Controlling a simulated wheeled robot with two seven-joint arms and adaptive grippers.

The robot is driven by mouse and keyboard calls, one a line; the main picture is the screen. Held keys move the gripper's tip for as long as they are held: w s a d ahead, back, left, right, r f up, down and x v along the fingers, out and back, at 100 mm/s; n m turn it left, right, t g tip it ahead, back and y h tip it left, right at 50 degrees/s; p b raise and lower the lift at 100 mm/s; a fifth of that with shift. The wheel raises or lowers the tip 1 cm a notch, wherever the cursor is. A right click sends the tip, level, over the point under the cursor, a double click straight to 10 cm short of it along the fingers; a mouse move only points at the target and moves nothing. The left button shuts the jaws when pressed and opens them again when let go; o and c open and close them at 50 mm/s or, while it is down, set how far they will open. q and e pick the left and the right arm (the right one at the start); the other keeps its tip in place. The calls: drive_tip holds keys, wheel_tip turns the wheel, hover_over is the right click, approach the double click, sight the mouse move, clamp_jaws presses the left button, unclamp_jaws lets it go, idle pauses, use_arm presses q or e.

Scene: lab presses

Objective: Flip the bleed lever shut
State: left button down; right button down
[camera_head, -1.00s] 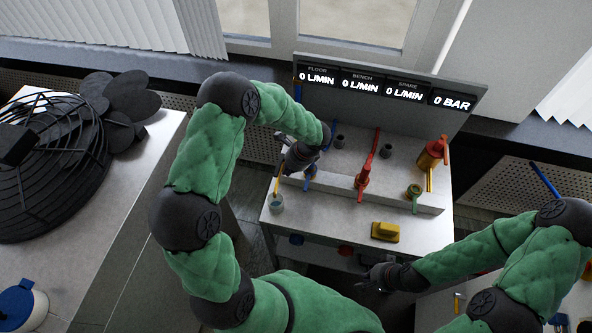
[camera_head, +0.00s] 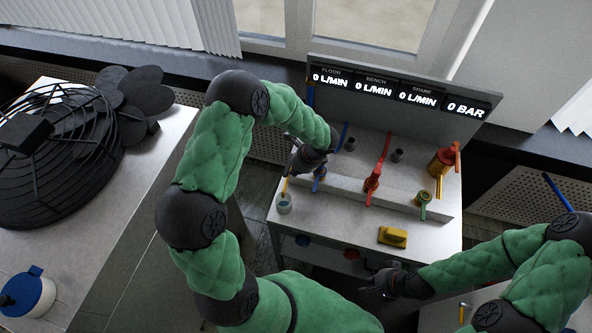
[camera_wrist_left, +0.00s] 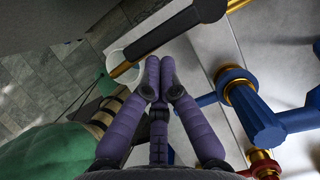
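My left gripper (camera_head: 297,168) is over the left end of the valve bench. In the left wrist view its purple fingers (camera_wrist_left: 160,72) are together, with nothing visible between them. Just past the fingertips runs a black bar with brass ends (camera_wrist_left: 175,32), its lower end over a white cup (camera_wrist_left: 113,62); contact cannot be told. The cup also shows in the head view (camera_head: 284,204), under a thin yellow rod (camera_head: 284,184). Nothing labels the bleed lever; the bar by the cup may belong to it. My right gripper (camera_head: 376,284) hangs in front of the bench; its fingers are unclear.
A blue valve (camera_wrist_left: 248,103) is right of my left fingers. The display (camera_head: 400,92) reads zero throughout. A black fan (camera_head: 62,160) is left.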

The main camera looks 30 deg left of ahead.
sight(285, 173)
use_arm(q)
drive_tip(key=shift+s+a+m, duration=0.2)
drive_tip(key=shift+m, duration=0.2)
drive_tip(key=a+m, duration=0.1)
drive_tip(key=s+m+t, duration=0.1)
drive_tip(key=m, duration=0.1)
drive_tip(key=shift+a+b, duration=0.3)
drive_tip(key=shift+a, duration=0.05)
drive_tip(key=shift+s+a+m+t, duration=0.15)
drive_tip(key=shift+a+m+t, duration=0.35)
drive_tip(key=shift+m, duration=0.4)
drive_tip(key=a+m+t+h, duration=0.1)
drive_tip(key=m, duration=0.2)
drive_tip(key=a+m, duration=0.2)
drive_tip(key=m, duration=0.1)
drive_tip(key=w+a+m+t+h, duration=0.1)
drive_tip(key=a+m, duration=0.1)
drive_tip(key=m, duration=0.1)
drive_tip(key=shift+w+a+t+h+p, duration=0.1)
drive_tip(key=shift+a+t+h+p, duration=0.1)
drive_tip(key=shift+t+h+p, duration=0.15)
drive_tip(key=shift+d, duration=0.1)
